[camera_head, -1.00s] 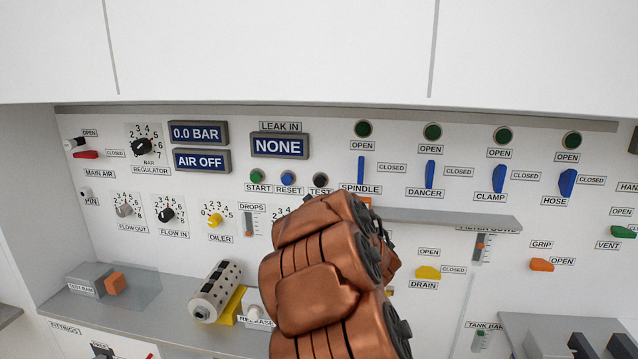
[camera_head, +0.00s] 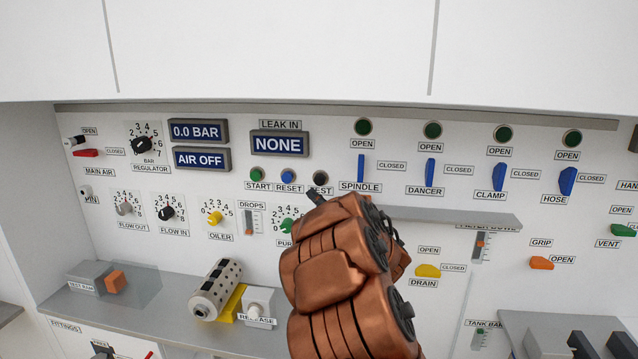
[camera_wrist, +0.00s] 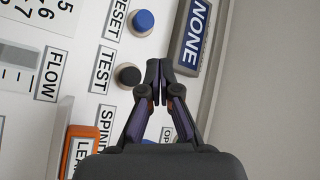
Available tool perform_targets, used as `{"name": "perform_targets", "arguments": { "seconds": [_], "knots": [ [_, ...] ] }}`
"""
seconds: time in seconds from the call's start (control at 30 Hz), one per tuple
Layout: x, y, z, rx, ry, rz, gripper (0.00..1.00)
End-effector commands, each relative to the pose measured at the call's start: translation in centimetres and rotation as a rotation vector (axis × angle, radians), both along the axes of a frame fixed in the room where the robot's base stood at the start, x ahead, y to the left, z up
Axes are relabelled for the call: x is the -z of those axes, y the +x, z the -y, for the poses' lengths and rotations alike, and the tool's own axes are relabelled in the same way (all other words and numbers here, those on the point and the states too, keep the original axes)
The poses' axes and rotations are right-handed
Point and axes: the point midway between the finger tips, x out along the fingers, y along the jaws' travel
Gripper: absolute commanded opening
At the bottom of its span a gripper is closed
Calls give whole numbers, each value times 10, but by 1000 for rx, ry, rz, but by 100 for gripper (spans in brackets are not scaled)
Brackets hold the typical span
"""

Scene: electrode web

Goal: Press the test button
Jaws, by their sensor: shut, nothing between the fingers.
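The black test button (camera_head: 320,178) sits on the white panel, right of the blue reset button (camera_head: 288,176). Its label is partly covered by my gripper (camera_head: 315,193), whose tip is just below the button in the head view. In the wrist view my gripper (camera_wrist: 159,72) has its fingertips together with nothing between them. There the test button (camera_wrist: 128,75) shows just left of the fingertips, with its TEST label (camera_wrist: 103,69) beside it.
The green start button (camera_head: 257,174) is left of reset. The NONE display (camera_head: 279,144) is above. A grey shelf (camera_head: 455,217) juts out right of my arm. The spindle lever (camera_head: 361,168) is close on the right.

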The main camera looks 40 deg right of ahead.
Motion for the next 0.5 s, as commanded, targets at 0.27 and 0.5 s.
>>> {"name": "perform_targets", "arguments": {
  "seconds": [0.27,0.5],
  "knots": [
    [-1,19,27,-2,-2,4,0],
    [-3,31,44,-1,1,1,0]
  ]
}}
